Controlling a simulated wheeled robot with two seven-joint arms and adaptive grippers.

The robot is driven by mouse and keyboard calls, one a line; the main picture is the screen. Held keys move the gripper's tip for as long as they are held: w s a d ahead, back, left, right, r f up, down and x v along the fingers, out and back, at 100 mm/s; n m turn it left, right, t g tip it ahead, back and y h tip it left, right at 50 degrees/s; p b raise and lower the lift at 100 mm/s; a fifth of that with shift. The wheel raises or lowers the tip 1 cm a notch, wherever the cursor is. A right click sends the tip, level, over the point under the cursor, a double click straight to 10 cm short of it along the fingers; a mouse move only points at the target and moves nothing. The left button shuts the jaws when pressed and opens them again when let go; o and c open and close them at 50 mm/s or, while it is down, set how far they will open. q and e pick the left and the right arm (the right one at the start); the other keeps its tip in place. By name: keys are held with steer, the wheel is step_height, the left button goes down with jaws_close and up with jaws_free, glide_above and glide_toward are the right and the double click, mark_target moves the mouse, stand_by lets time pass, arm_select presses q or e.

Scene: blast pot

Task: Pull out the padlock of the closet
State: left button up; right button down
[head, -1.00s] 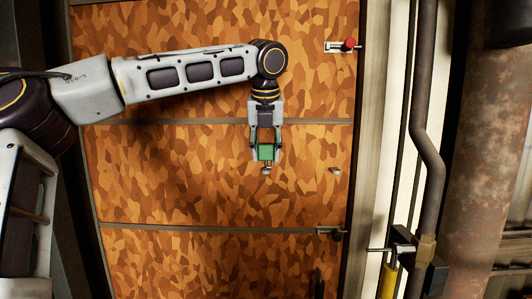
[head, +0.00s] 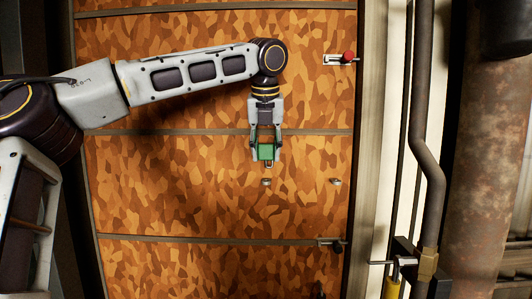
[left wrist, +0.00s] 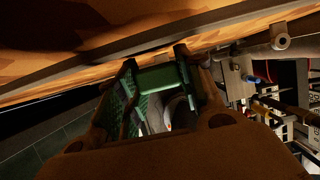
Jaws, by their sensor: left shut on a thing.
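The closet door (head: 200,190) is a large orange-brown patterned panel with horizontal grey strips. My left gripper (head: 265,148) hangs fingers-down in front of it and is shut on a green padlock (head: 263,153). The padlock also shows as a green block between the fingers in the left wrist view (left wrist: 160,79). In the head view, the padlock's small lower end sits above a metal tab (head: 266,181) on the door, with a small gap in the picture. Depth between padlock and door is hard to tell. My right gripper is not in view.
A second metal tab (head: 336,181) is to the right at the same height. A sliding bolt with a red knob (head: 348,57) is at upper right, and another latch (head: 330,242) is lower right. Pipes (head: 427,150) and a rusty column (head: 487,150) stand right of the door.

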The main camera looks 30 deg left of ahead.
arm_select(q)
steer(key=shift+r, duration=0.35)
steer(key=shift+f, duration=0.2)
